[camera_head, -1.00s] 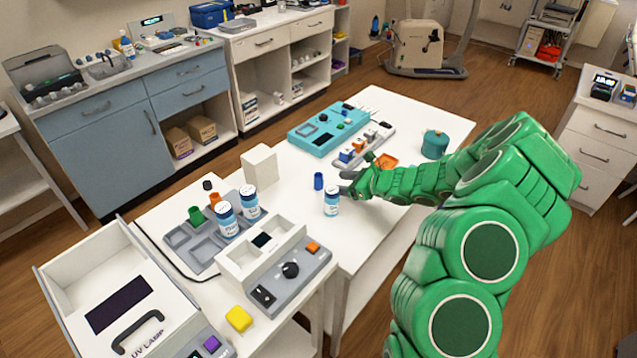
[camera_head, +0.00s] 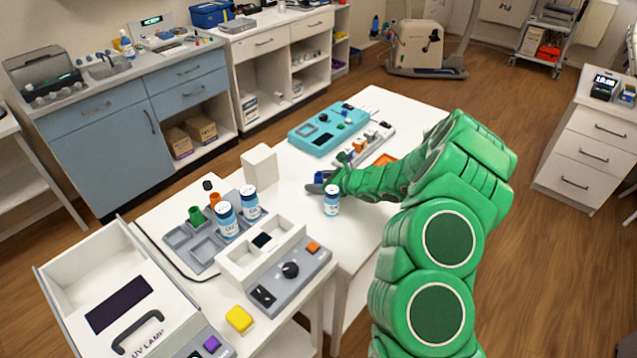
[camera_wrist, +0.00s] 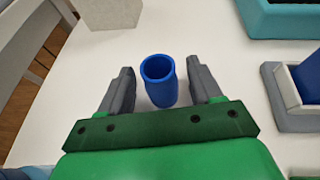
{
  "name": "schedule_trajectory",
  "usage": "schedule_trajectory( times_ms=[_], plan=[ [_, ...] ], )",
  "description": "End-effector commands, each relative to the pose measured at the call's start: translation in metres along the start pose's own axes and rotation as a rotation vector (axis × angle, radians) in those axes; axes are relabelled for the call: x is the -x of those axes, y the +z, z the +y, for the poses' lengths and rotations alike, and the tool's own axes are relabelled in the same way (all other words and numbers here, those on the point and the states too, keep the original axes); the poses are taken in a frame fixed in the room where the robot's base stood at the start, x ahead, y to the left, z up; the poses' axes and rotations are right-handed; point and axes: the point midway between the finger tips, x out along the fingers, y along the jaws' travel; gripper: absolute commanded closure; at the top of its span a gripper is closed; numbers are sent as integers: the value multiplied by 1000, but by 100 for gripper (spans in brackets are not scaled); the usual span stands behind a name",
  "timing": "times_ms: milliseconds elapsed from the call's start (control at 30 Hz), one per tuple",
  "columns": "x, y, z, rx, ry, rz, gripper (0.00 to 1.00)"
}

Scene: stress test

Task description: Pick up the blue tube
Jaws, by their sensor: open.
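The blue tube (camera_wrist: 159,80) stands upright on the white table, its open top facing up in the wrist view. My gripper (camera_wrist: 162,85) is open, with one grey finger on each side of the tube. In the head view the tube (camera_head: 320,177) is partly covered by my gripper (camera_head: 319,184).
A white-and-blue vial (camera_head: 331,201) stands just in front of my gripper. A white block (camera_head: 260,165) is to the left, and a teal device (camera_head: 318,135) is behind. A grey rack with small blocks (camera_head: 364,148) lies nearby. The table's front right is clear.

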Motion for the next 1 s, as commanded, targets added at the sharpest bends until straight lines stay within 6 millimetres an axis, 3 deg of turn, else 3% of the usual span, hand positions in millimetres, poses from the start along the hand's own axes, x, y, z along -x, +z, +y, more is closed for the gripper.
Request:
schedule_trajectory(
  times_ms=[267,633,1000],
  plan=[
    [-3,0,0,1,-1,-1,36],
    [-3,0,-1,1,-1,-1,89],
    [-1,5,-1,1,-1,-2,91]
  ],
)
